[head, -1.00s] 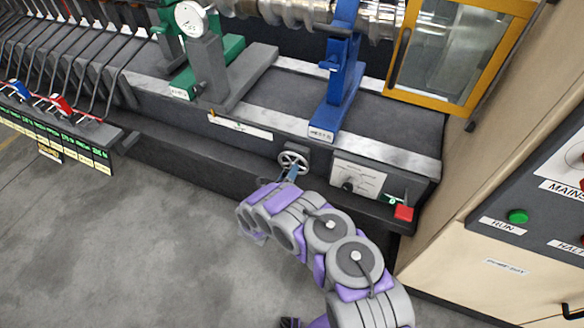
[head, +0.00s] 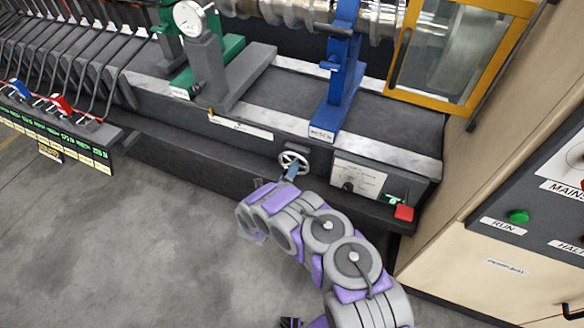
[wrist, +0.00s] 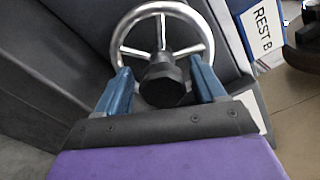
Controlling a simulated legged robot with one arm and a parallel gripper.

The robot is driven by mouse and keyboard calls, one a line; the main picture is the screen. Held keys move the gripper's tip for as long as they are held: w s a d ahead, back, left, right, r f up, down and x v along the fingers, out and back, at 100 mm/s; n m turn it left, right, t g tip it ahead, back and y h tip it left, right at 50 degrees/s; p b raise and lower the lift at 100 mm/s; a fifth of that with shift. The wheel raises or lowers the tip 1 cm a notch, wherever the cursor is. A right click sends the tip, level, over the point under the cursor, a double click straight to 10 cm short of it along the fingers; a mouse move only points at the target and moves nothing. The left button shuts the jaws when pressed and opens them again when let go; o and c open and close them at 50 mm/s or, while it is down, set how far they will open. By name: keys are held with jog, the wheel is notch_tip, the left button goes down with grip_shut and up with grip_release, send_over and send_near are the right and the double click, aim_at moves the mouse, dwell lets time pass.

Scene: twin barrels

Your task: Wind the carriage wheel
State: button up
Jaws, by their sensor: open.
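The carriage wheel (head: 294,162) is a small spoked metal handwheel on the dark front face of the machine bed, below the blue rest. In the wrist view the wheel (wrist: 203,30) shows its bright rim, its spokes and a dark hub (wrist: 165,82). My gripper (wrist: 163,82) has its two blue fingers apart, one on each side of the hub. I cannot tell whether the fingers touch the hub or the rim. In the head view my gripper (head: 291,171) reaches up to the wheel from below, and its tips are partly hidden.
A white dial panel (head: 357,180) and a red button (head: 403,213) sit right of the wheel. The blue rest (head: 335,100) and a grey dial-gauge stand (head: 208,75) are on the bed above. A beige cabinet (head: 490,262) stands at right. The floor (head: 130,240) at left is clear.

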jog(key=v, duration=0.7)
jog(key=shift+p, duration=0.3)
jog(key=shift+r, duration=0.1)
dwell(0.4)
